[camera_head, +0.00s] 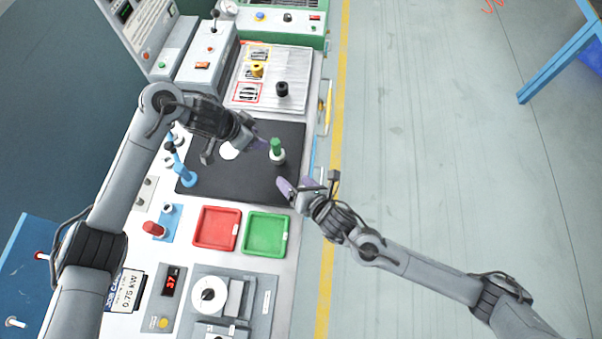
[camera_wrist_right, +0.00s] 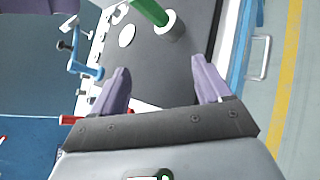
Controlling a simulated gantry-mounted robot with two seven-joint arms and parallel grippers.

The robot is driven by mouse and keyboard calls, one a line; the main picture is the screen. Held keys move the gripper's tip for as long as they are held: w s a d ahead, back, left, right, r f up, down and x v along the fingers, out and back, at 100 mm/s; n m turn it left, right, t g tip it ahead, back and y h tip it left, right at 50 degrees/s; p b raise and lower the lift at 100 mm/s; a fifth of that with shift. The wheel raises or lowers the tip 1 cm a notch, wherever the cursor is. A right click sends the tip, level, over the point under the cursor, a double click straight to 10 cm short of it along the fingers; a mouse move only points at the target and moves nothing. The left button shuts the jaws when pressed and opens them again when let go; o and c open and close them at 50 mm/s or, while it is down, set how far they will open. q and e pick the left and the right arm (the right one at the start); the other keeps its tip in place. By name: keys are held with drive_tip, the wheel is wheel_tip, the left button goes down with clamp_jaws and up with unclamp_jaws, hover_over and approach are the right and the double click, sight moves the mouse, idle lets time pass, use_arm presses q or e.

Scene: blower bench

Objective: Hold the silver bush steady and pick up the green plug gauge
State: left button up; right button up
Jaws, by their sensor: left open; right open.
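The green plug gauge (camera_head: 276,145) stands upright, its lower end in or on the silver bush (camera_head: 278,158), on the black mat (camera_head: 240,184). In the right wrist view, the green plug gauge (camera_wrist_right: 150,10) and silver bush (camera_wrist_right: 168,25) are at the top, ahead of the fingers; the gauge's upper part is cut off.
A white disc (camera_head: 229,152) lies on the mat under my left gripper. A blue fixture (camera_head: 184,172) stands at the mat's left. Red (camera_head: 216,229) and green (camera_head: 267,234) trays lie below the mat. Black (camera_head: 282,89) and yellow (camera_head: 257,70) pieces stand on the panel above.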

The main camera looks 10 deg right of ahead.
sight(279, 155)
drive_tip(key=w+a+f+n, duration=0.1)
drive_tip(key=w+n, duration=0.1)
drive_tip(key=w, duration=0.2)
drive_tip(key=w+a+f+n, duration=0.1)
drive_tip(key=w+f+n, duration=0.1)
drive_tip(key=w+n, duration=0.1)
drive_tip(key=w+a+f+n+y, duration=0.1)
drive_tip(key=w+f+n, duration=0.1)
drive_tip(key=w, duration=0.2)
drive_tip(key=shift+w+f+t, duration=0.25)
drive_tip(key=shift+w+t, duration=0.05)
drive_tip(key=c, duration=1.3)
